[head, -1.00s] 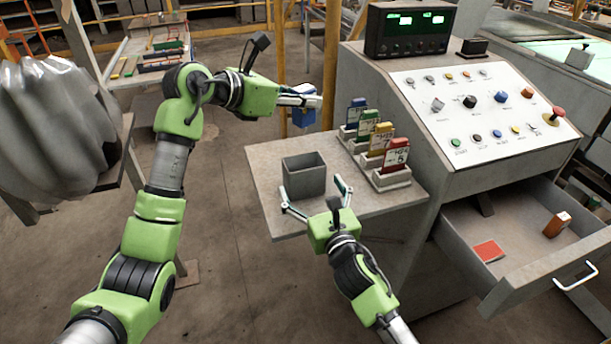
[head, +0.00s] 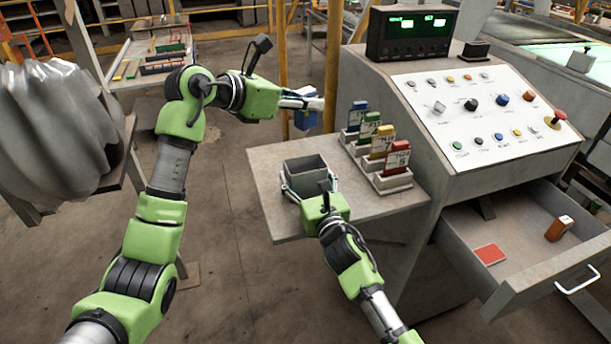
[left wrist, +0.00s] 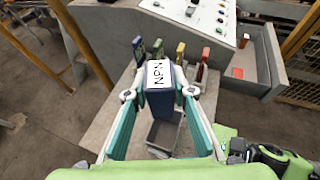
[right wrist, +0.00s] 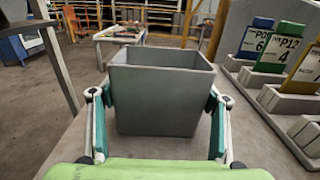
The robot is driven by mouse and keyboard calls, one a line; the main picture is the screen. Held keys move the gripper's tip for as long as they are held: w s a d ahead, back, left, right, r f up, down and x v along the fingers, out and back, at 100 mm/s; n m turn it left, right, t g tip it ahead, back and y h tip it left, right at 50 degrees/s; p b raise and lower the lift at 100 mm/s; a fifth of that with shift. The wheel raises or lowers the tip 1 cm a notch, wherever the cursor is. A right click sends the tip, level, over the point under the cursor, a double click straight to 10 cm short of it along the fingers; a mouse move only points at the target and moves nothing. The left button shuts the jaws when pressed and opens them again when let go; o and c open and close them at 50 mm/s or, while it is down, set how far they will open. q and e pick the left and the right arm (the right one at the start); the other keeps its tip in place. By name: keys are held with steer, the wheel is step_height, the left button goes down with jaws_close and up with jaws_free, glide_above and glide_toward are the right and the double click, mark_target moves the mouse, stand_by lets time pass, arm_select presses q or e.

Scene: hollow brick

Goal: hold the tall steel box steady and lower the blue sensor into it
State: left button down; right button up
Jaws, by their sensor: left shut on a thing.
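The tall steel box (right wrist: 160,100), grey and open-topped, stands upright on the grey side shelf; in the head view (head: 303,184) its lower front is partly behind my right gripper. My right gripper (head: 308,183) has its fingers on either side of the box, around it; the right wrist view does not show firm contact. The blue sensor (left wrist: 158,103), with a white label reading NPN, is shut between the fingers of my left gripper (left wrist: 160,92). In the head view the sensor (head: 305,121) hangs above and beyond the box, apart from it.
Several coloured cards in small holders (head: 392,180) stand in a row just right of the box. The console (head: 480,110) rises behind them, with an open drawer (head: 510,240) at lower right. A yellow post (head: 333,65) stands close behind the sensor.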

mark_target(297, 120)
arm_select(q)
step_height(297, 120, down, 5)
steer(key=shift+f, duration=2.25)
